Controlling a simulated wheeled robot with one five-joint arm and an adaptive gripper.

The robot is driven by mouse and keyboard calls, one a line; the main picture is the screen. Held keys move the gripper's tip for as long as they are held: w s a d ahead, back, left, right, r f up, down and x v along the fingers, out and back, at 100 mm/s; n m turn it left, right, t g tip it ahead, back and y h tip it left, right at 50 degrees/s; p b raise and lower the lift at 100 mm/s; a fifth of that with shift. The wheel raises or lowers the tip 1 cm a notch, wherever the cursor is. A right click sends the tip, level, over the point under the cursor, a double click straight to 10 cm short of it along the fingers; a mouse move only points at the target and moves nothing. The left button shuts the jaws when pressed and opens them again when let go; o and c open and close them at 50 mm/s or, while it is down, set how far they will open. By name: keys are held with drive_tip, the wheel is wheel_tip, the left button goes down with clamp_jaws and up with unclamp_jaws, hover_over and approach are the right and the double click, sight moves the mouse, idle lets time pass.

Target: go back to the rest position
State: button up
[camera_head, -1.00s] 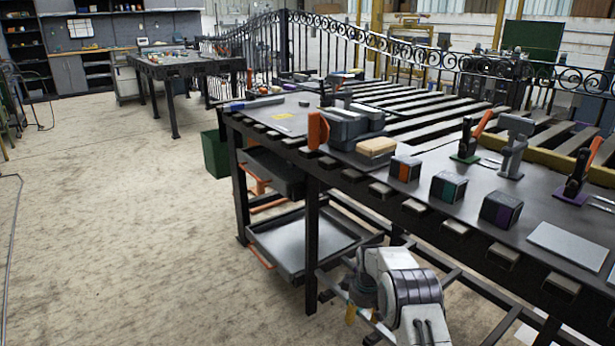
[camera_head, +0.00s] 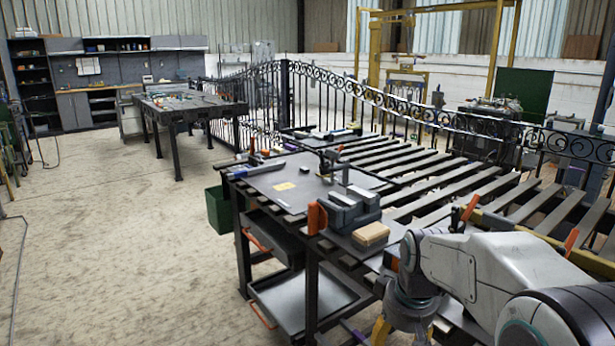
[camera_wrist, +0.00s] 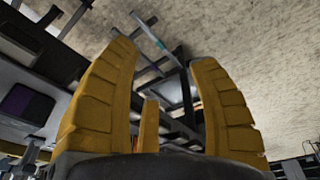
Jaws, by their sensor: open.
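My gripper (camera_head: 402,335) hangs below my white wrist at the lower edge of the head view, in front of the workbench (camera_head: 276,183). Only parts of its yellow fingers show there. In the wrist view, the yellow fingers of my gripper (camera_wrist: 163,60) stand wide apart with nothing between them. The concrete floor and the dark bench frame show beyond them. My white and black arm fills the lower right of the head view and hides the bench's near right part.
A grey vise (camera_head: 350,208) and a tan block (camera_head: 371,234) sit on the bench left of my arm. A purple-faced cube (camera_wrist: 27,103) shows at the left of the wrist view. A grey tray (camera_head: 300,302) is under the bench. Open floor (camera_head: 120,230) lies to the left.

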drive_tip(key=s+r+m+p, duration=0.1)
drive_tip(key=s+r+p, duration=0.4)
drive_tip(key=s, duration=0.6)
drive_tip(key=s+r+m+p, duration=0.1)
drive_tip(key=s+r+p, duration=0.5)
drive_tip(key=s, duration=0.5)
wheel_tip(320, 180, up, 2)
drive_tip(key=shift+d+r+m+t, duration=0.1)
drive_tip(key=shift+d+m+t, duration=0.2)
drive_tip(key=shift+m+t, duration=0.1)
